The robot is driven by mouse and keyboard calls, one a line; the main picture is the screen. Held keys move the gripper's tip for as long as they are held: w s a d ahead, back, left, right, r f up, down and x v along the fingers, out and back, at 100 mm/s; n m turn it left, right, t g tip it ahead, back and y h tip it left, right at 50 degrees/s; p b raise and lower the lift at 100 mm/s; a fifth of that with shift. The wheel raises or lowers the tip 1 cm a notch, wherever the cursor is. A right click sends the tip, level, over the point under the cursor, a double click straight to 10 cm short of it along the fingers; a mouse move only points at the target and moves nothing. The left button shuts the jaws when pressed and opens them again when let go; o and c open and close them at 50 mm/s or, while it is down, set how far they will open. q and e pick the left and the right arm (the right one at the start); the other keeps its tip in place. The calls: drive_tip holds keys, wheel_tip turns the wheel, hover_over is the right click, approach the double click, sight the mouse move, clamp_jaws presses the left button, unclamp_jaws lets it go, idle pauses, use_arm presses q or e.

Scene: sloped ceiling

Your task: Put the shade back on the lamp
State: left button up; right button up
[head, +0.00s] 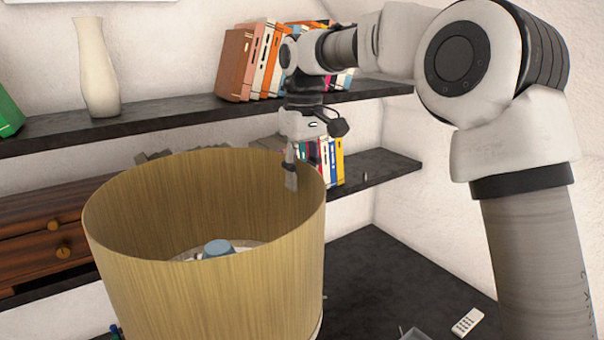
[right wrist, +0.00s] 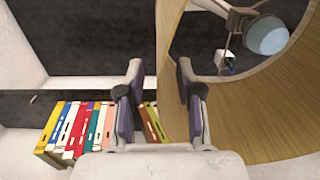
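The lamp shade (head: 205,295) is a large tan drum with an open top, close in front of me in the head view. In the right wrist view its curved wall (right wrist: 250,120) fills the right side. A blue-grey bulb (head: 217,247) shows inside it, also in the right wrist view (right wrist: 268,36). The lamp's lower parts are hidden by the shade. My right gripper (head: 291,172) is at the far right rim, one finger inside the wall, the other hidden behind it. In the right wrist view its fingers (right wrist: 160,70) are apart with the wall between them, a gap showing left of it. My left gripper is out of view.
Dark shelves (head: 190,113) line the wall behind, with a white vase (head: 97,68), upper books (head: 262,60), lower books (head: 330,163) and a brown drawer unit (head: 48,235). A white remote (head: 467,322) lies on the dark tabletop (head: 385,280), which has free room right of the shade.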

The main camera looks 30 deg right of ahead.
drive_tip(key=shift+r, duration=0.1)
wheel_tip(320, 180, up, 11)
drive_tip(key=shift+r, duration=0.15)
drive_tip(key=shift+d+r, duration=0.15)
drive_tip(key=shift+r, duration=0.1)
idle(0.6)
